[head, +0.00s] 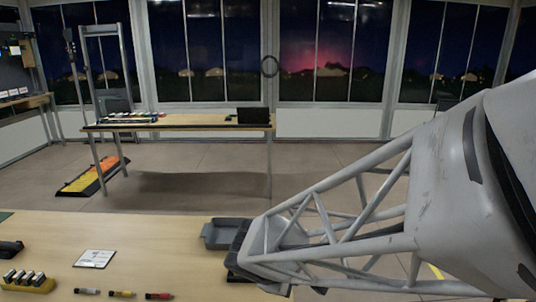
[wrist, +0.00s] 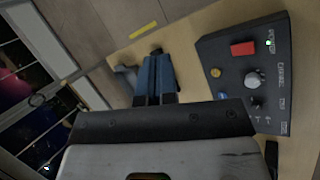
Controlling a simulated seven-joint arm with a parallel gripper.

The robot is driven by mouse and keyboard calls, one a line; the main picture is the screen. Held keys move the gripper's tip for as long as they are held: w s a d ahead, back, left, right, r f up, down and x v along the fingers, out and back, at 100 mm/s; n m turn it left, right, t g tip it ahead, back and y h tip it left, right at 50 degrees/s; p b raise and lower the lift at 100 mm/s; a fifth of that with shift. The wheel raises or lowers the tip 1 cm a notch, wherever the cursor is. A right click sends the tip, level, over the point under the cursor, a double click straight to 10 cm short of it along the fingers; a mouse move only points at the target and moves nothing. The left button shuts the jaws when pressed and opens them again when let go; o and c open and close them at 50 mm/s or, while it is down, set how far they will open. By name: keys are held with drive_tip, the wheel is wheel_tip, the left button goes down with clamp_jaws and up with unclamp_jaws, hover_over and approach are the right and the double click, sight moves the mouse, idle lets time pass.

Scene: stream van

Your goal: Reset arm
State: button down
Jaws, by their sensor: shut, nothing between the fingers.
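My gripper (wrist: 155,60) shows in the wrist view with its two blue-grey fingers together and nothing between them. It hangs over or near the edge of a wooden table. In the head view my pale grey lattice arm comes in from the right and reaches over the table's right end. My fingers cannot be made out there.
A dark control box (wrist: 245,77) with a red button and several knobs lies right of my fingers. A grey tray (head: 217,235) sits at the table's (head: 170,238) right end. Markers (head: 120,293), a white card (head: 95,258) and a marker holder (head: 28,281) lie left. A second table (head: 190,121) stands behind.

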drive_tip(key=s+d+r+m+g+y, duration=0.1)
drive_tip(key=s+d+r+m+y, duration=0.1)
drive_tip(key=s+d+r+m, duration=0.2)
drive_tip(key=s+d+r+m+g+y, duration=0.1)
drive_tip(key=s+d+r+m+y, duration=0.2)
drive_tip(key=s+d+m, duration=0.6)
wheel_tip(320, 180, up, 2)
drive_tip(key=shift+s+d+r, duration=0.15)
drive_tip(key=shift+s+d, duration=0.1)
drive_tip(key=shift+s, duration=0.9)
